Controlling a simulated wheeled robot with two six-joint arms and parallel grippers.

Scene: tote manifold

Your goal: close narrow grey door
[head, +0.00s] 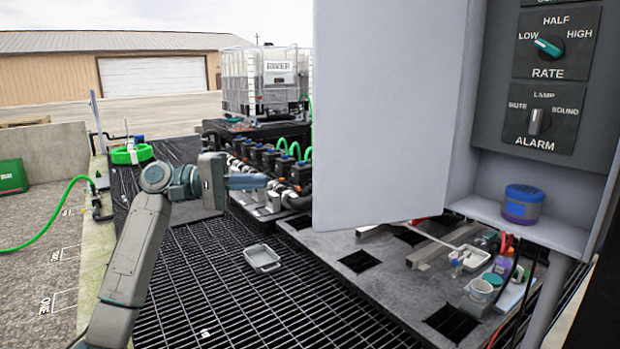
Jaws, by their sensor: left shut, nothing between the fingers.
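The narrow grey door (388,110) stands swung open in the head view, to the left of its grey cabinet (482,190). It hides part of the platform behind it. My left gripper (262,182) is shut and empty. In the picture it lies to the left of the door's free edge, with a gap between them. My right gripper is not in view.
A blue-lidded jar (522,204) stands on the cabinet's ledge. A small grey tray (263,258) lies on the black grating. Black valves (262,155) line the area behind my gripper.

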